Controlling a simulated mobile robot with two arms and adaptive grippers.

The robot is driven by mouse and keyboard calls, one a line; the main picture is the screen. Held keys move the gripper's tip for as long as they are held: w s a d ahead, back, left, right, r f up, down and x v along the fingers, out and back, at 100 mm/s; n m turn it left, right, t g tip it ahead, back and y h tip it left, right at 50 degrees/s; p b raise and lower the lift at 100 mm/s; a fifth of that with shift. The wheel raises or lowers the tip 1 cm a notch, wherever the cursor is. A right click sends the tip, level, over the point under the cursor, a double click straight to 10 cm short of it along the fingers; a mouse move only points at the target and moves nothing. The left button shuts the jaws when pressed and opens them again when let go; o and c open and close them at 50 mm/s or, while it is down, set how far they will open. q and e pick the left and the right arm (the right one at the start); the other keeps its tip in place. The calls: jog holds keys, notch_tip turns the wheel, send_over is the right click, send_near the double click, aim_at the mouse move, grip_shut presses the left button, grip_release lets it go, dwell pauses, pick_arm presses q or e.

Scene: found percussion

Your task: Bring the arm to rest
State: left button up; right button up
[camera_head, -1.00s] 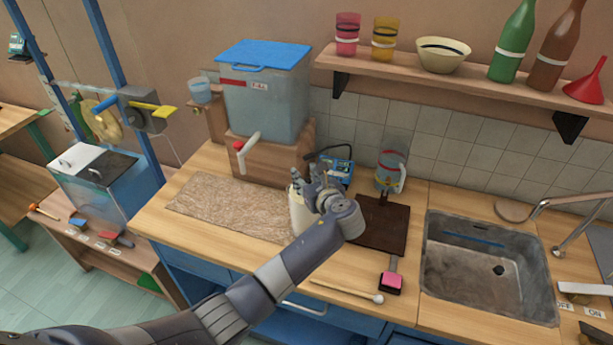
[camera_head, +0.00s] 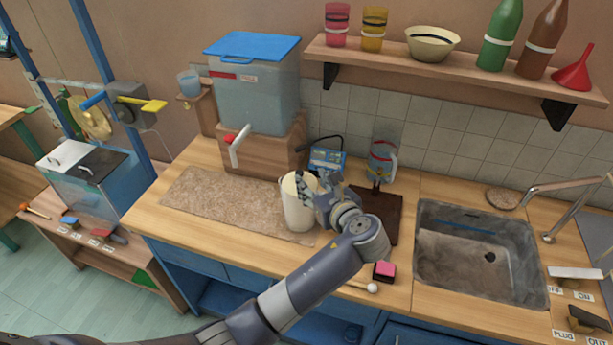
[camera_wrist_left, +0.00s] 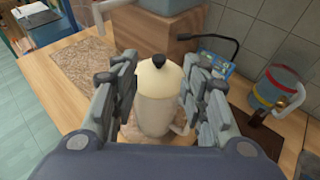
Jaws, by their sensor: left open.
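My left gripper (camera_head: 318,188) is over the counter (camera_head: 192,163), just right of a cream jug (camera_head: 298,208) in the head view. Its forearm comes up from the bottom edge. In the left wrist view the open fingers (camera_wrist_left: 158,98) stand left and right of the jug (camera_wrist_left: 158,88), with a black knob on its lid. The jug stands upright, and gaps show beside its upper part. I cannot tell whether a finger touches its lower part. My right gripper is not in view.
A brown mat (camera_head: 215,200) lies left of the jug. A water tank (camera_head: 252,100) stands on a wooden block behind. A clear pitcher (camera_head: 382,162), a dark board (camera_head: 388,212) and a pink sponge (camera_head: 384,270) are to the right, then the sink (camera_head: 470,262). A shelf (camera_head: 450,68) hangs above.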

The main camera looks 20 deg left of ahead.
pick_arm(q)
jog(key=shift+s+d+r, duration=0.2)
jog(key=shift+s+d, duration=0.15)
jog(key=shift+s, duration=0.15)
